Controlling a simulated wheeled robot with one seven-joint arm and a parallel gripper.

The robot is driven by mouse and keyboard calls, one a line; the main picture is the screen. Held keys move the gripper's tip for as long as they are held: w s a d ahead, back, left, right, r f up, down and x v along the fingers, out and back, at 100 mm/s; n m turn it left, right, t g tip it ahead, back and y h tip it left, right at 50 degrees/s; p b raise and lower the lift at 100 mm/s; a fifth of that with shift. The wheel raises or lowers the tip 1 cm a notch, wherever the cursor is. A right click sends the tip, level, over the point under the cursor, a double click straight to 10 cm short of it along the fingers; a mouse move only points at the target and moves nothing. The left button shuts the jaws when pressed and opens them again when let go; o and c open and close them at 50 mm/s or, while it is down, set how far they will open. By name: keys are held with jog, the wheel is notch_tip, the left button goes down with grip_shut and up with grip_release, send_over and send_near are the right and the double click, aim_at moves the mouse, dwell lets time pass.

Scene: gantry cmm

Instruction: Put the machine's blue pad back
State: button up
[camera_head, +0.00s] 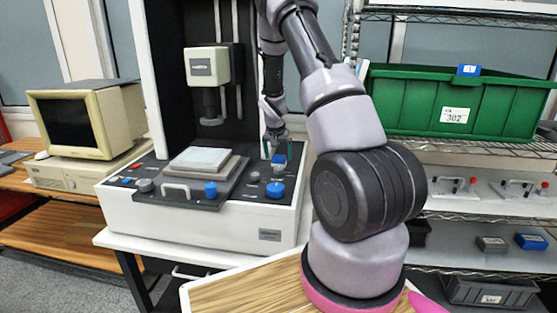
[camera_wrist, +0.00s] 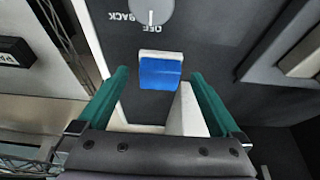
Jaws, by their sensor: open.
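The machine (camera_head: 265,237) is white with a dark control deck. A small blue pad (camera_head: 278,159) shows at the right rear of the deck, under my gripper (camera_head: 277,148). In the wrist view the blue pad (camera_wrist: 160,75) is a block with a blue face and a pale edge, lying over the dark panel. My gripper's (camera_wrist: 159,73) two green fingers are open, one on each side of the pad's line, with gaps at both sides. I cannot tell how deep the pad lies between the fingertips. A white upright piece (camera_wrist: 188,112) stands close to the right finger.
A grey dial (camera_wrist: 152,10) marked BACK and OFF lies just beyond the pad. In the head view, a blue knob (camera_head: 275,189) and a stage with a pale plate (camera_head: 200,159) are nearby. The probe head (camera_head: 207,67) hangs above the stage. A green bin (camera_head: 415,103) stands on the right shelf.

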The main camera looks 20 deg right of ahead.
jog(key=s+a+r+t+y, duration=0.1)
jog(key=s+a+r, duration=0.3)
jog(key=r, duration=0.5)
jog(key=s+a+r+y, duration=0.1)
jog(key=s+a+r, duration=0.1)
jog(key=s+r, duration=0.6)
jog(key=s+a+r+t, duration=0.1)
jog(key=s+a+r, duration=0.25)
jog(key=r, duration=0.75)
jog(key=s+a+r+n+y, duration=0.1)
jog(key=s+a+r, duration=0.2)
jog(key=s, duration=0.7)
jog(key=s+a+r+n+t+y, duration=0.1)
jog(key=s+a+r, duration=0.2)
jog(key=s, duration=0.7)
jog(key=shift+s+a+r+n+y, duration=0.15)
jog(key=shift+a+r+n+y, duration=0.2)
jog(key=shift+a, duration=0.45)
